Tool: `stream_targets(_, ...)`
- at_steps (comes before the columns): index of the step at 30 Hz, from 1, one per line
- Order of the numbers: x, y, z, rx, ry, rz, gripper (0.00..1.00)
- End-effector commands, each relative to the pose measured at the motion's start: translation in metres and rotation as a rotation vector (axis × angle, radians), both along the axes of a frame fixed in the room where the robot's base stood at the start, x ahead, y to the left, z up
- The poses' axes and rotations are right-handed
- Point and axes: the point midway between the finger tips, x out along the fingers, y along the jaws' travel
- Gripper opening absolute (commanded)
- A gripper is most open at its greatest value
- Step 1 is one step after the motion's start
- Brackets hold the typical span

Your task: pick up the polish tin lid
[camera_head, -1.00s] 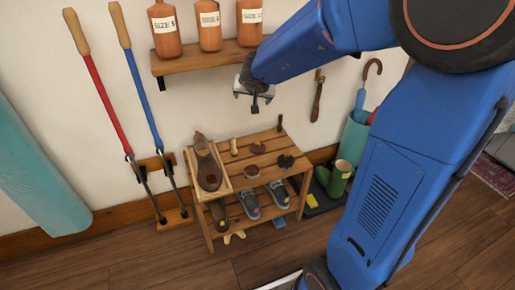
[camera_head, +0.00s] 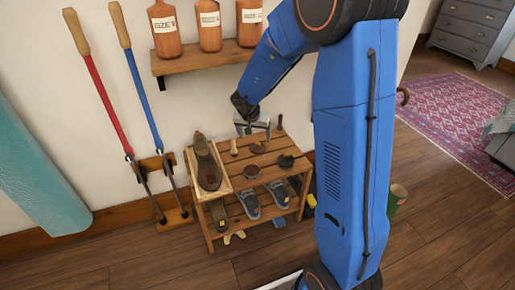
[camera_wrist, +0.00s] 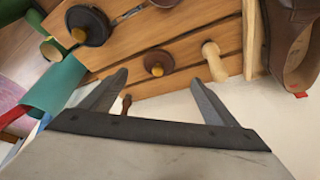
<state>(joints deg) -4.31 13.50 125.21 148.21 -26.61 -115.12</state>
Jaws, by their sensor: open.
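Two round pieces with small knobs lie on top of the slatted wooden bench (camera_head: 232,166); I cannot tell for sure which is the polish tin lid. One is a larger black disc (camera_head: 286,160) with a yellowish knob, also in the wrist view (camera_wrist: 92,20). The other is a smaller brown disc (camera_head: 258,147) with a knob, at the bench's wall side; the wrist view shows it (camera_wrist: 158,62) just beyond my fingertips. A round tin (camera_head: 252,171) with dark brown contents sits near the front. My gripper (camera_head: 254,130) is open and empty, above the bench's wall side.
A wooden tray (camera_head: 221,187) with a brown shoe (camera_head: 208,170) stands at the bench's left. A pale wooden peg (camera_head: 234,147) stands beside the brown disc. Shoes sit on the lower shelf. A bottle shelf (camera_head: 205,60) hangs above.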

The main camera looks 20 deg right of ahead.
Motion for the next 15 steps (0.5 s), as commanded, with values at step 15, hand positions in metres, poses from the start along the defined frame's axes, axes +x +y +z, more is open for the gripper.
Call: stream_targets(15, 0.016, -0.012, -0.045, 0.0, 0.0, 0.0, 0.82)
